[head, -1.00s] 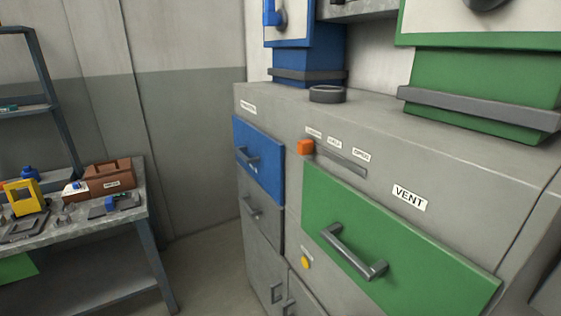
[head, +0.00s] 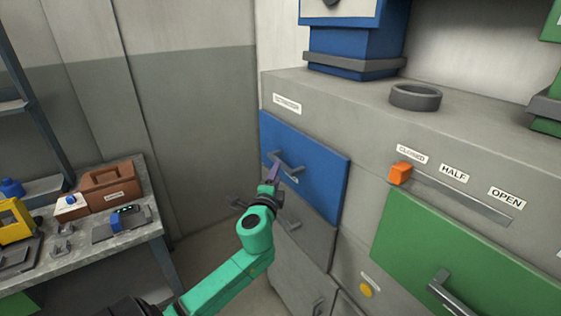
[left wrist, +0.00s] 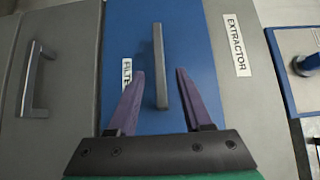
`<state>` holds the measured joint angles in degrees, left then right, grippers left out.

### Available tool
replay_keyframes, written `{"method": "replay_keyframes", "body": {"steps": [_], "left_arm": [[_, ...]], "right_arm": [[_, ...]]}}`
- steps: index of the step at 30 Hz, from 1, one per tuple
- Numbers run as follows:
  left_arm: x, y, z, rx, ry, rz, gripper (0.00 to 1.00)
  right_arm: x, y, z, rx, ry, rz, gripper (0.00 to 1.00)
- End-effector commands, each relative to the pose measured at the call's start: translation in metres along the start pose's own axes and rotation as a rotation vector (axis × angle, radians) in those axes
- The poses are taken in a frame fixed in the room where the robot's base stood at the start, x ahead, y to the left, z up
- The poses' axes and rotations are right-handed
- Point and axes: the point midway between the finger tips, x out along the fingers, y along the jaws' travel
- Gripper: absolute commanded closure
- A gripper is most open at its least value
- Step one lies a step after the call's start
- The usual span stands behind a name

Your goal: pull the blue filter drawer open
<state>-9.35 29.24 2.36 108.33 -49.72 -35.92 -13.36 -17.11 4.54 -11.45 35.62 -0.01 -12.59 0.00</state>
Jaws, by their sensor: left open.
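The blue filter drawer (head: 320,175) is in the cabinet's left column in the head view, and its front looks shut. Its grey bar handle (head: 291,165) is on the front. In the left wrist view the blue front (left wrist: 205,100) fills the middle, with a FILTER label partly hidden by a finger. My left gripper (head: 273,172) is at the handle, open, with purple fingers. In the left wrist view the handle (left wrist: 159,50) lies between the fingers' lines; I cannot tell whether the fingers touch it. My right gripper is not in view.
A grey drawer (head: 308,235) is below the blue one. A green drawer (head: 470,255) with its own handle is at the right. An orange slider knob (head: 400,173) stands at CLOSED. A workbench (head: 75,262) with tools and a brown box stands at the left.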

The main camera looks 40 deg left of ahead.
Motion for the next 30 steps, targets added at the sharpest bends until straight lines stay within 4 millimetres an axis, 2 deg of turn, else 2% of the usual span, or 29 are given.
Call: {"method": "replay_keyframes", "body": {"steps": [3,7,11,17,19,21,22,30], "left_arm": [[0.032,-0.003,0.001,0.0,-0.002,-0.001,0.5],[0.055,-0.001,0.001,-0.001,-0.002,-0.001,0.5],[0.064,0.0,0.0,-0.001,0.0,0.001,0.5],[0.065,0.001,0.0,-0.001,0.001,0.002,0.5],[0.065,0.001,0.0,-0.001,0.0,0.002,0.69],[0.065,0.001,0.0,-0.002,0.0,0.002,0.96],[0.065,0.001,0.0,-0.002,0.0,0.002,1.0],[0.065,0.001,0.001,-0.002,-0.001,0.002,1.0]], "right_arm": [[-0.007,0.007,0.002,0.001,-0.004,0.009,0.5],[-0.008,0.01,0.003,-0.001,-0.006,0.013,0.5],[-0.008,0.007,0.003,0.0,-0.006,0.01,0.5],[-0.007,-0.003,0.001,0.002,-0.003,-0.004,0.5],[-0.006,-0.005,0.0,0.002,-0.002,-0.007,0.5],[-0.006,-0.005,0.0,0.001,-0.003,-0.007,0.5],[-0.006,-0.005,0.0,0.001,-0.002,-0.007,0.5],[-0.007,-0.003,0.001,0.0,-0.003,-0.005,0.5]]}}
